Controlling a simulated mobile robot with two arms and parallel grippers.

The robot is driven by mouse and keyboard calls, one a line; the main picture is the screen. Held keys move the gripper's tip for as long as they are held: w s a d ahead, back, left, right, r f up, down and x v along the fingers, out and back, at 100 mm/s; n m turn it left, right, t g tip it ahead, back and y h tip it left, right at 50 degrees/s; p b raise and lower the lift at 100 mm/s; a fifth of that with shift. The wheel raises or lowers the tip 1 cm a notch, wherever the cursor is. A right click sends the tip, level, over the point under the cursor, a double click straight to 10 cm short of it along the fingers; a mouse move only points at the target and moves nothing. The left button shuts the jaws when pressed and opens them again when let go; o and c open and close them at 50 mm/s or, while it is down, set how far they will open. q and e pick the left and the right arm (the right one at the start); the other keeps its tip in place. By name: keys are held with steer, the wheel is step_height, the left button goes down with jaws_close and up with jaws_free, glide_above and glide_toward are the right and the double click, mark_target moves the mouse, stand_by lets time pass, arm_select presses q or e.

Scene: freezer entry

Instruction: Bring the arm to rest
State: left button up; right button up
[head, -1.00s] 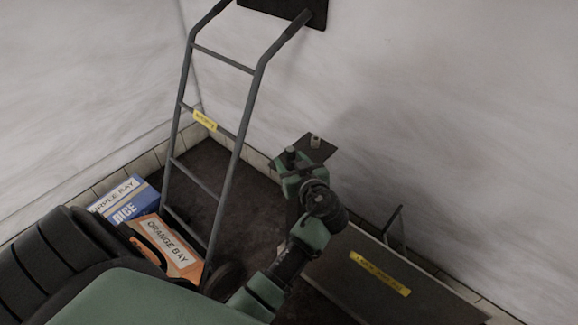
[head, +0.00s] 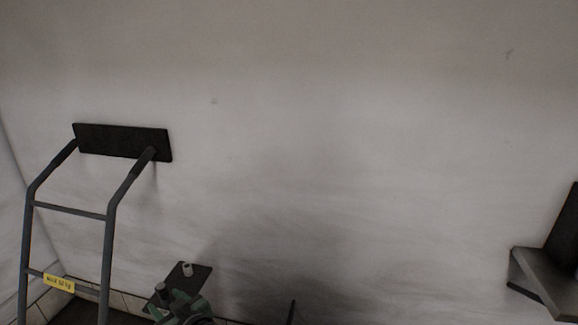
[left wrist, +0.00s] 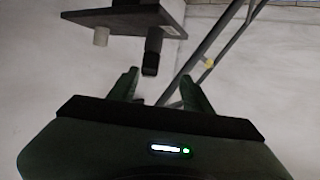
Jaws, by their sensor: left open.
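My left gripper (head: 178,303) shows at the bottom of the head view, cut off by the frame edge, in front of a small dark plate on the wall (head: 199,274). In the left wrist view its two green fingers (left wrist: 159,88) stand apart with nothing held. A dark knob (left wrist: 151,56) on the plate shows beyond and between the fingertips; a gap or contact is hard to tell. A pale cylinder (left wrist: 101,37) is beside the knob; it also shows in the head view (head: 187,269). My right gripper is not in view.
A grey bracket-like shelf (head: 545,272) juts in at the right edge. Bare white wall (head: 350,180) fills the middle.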

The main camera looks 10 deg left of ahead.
arm_select(q)
steer(key=s+d+f+m+g+h+p, duration=0.1)
steer(key=s+d+f+m+h, duration=0.15)
steer(key=s, duration=0.35)
steer(key=s+d+f+m+g+h, duration=0.1)
steer(key=s+f+m+h, duration=0.1)
steer(key=s+f+h, duration=0.3)
steer(key=s+d+m+g+h, duration=0.1)
steer(key=s+d+m+h, duration=0.1)
steer(key=s+d+m, duration=0.35)
steer(key=s+d+m+g+h, duration=0.25)
steer(key=s+d, duration=0.45)
steer(key=s, duration=0.4)
step_height(320, 180, down, 24)
steer(key=s+p, duration=0.2)
steer(key=s+a+f+g+p, duration=0.1)
steer(key=s+a+f, duration=0.2)
steer(key=s+f, duration=1.1)
steer(key=s+m, duration=0.1)
steer(key=s, duration=0.2)
steer(key=shift+a+f+g+p, duration=0.15)
steer(key=shift+f+g+p, duration=0.1)
steer(key=shift+g+p, duration=0.1)
